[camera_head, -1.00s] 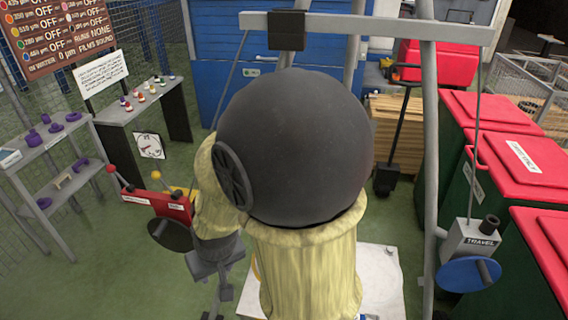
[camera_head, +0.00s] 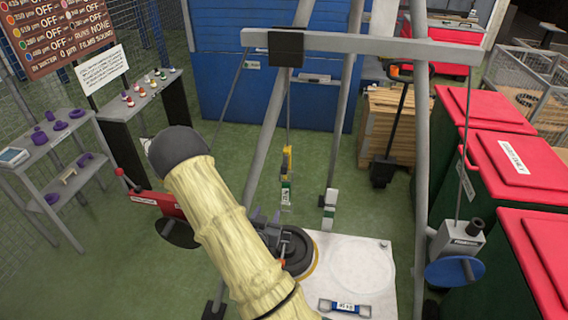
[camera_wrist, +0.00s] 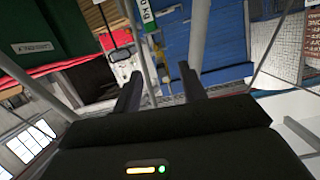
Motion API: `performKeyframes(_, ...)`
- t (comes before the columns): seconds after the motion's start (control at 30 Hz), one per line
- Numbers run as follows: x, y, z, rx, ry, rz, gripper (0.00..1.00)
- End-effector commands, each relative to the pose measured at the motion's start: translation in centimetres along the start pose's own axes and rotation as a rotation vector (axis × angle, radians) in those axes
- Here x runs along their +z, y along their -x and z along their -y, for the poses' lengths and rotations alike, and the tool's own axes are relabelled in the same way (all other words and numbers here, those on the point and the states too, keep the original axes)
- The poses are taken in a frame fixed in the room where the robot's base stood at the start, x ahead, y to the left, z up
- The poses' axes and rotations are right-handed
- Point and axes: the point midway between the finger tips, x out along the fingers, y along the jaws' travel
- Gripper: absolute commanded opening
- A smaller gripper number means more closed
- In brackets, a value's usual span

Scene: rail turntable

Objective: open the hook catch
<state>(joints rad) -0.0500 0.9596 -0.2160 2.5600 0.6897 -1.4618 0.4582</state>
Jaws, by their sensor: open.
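A yellow hook-like piece (camera_head: 287,158) hangs on a thin line from the dark block on the beam in the head view. A white and green labelled piece (camera_head: 286,194) hangs below it. I cannot make out the hook catch or whether it is shut. My gripper (camera_wrist: 160,70) is open and empty in the wrist view, its two dark fingers apart. A white and green KG label (camera_wrist: 146,12) shows beyond the fingers, apart from them.
A grey beam (camera_head: 365,44) on slanted poles spans the work area. A dark round turntable (camera_head: 297,262) lies beside a white platform (camera_head: 365,250). A blue-and-white weight (camera_head: 345,307) lies in front. Red-lidded bins (camera_head: 520,158) stand right, shelves (camera_head: 45,165) left.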

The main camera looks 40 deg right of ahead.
Motion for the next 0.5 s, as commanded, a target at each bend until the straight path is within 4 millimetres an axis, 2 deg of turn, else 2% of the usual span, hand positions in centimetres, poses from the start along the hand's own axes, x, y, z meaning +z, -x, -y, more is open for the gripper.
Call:
performKeyframes(0.1,-1.9,0.4,-1.3,0.003,0.043,-0.140,0.42)
performKeyframes(0.2,-2.8,0.7,-1.7,-0.006,0.067,-0.221,0.42)
performKeyframes(0.5,-3.1,0.9,-1.8,-0.015,0.077,-0.264,0.42)
